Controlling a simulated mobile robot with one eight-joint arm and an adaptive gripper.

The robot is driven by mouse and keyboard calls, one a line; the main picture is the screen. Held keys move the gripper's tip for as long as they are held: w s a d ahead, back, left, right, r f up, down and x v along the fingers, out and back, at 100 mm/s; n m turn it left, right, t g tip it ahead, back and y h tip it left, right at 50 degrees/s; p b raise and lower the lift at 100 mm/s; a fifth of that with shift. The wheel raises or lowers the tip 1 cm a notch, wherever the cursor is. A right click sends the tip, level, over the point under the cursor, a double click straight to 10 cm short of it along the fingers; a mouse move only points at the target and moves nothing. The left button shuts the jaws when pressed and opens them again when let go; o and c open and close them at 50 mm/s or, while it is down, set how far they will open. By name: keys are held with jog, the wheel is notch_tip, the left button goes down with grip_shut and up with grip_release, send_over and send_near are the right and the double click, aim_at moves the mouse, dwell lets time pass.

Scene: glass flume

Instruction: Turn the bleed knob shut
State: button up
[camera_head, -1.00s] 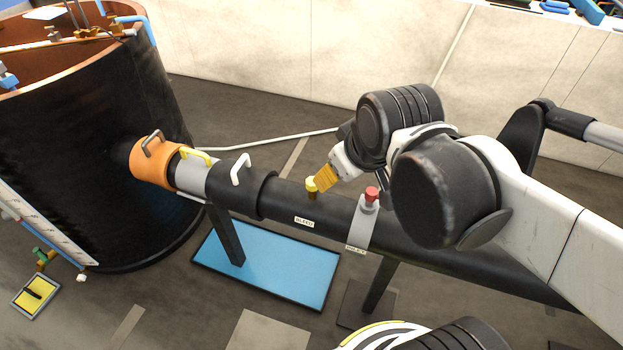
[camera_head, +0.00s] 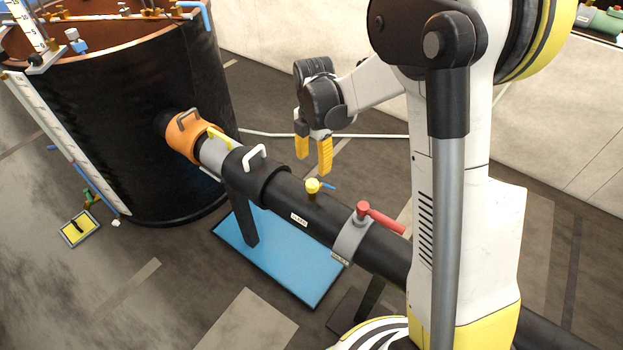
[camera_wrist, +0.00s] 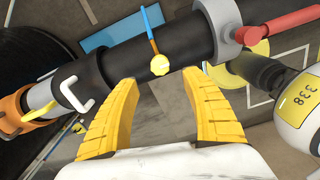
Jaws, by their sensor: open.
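The bleed knob is a small yellow knob (camera_head: 313,186) on top of the black pipe (camera_head: 285,190), by a small label reading BLEED (camera_head: 299,219). A short blue piece sticks out beside it. In the wrist view the yellow knob (camera_wrist: 159,65) lies ahead, between and beyond my fingertips, with a blue strip (camera_wrist: 150,27) running from it. My gripper (camera_head: 313,164) has two yellow fingers, open and empty. In the head view it hangs above and behind the pipe, apart from the knob. Its fingers (camera_wrist: 160,92) also show spread in the wrist view.
A red-handled valve (camera_head: 380,217) on a grey clamp stands right of the knob. A white handle (camera_head: 255,157), a yellow handle (camera_head: 218,138) and an orange collar (camera_head: 184,137) lie left along the pipe. A large black tank (camera_head: 110,120) stands left. A blue mat (camera_head: 275,258) lies below.

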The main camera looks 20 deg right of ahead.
aim_at(313, 182)
notch_tip(313, 182, down, 10)
jog(key=b, duration=0.3)
jog(key=shift+r, duration=0.1)
jog(key=c, duration=1.2)
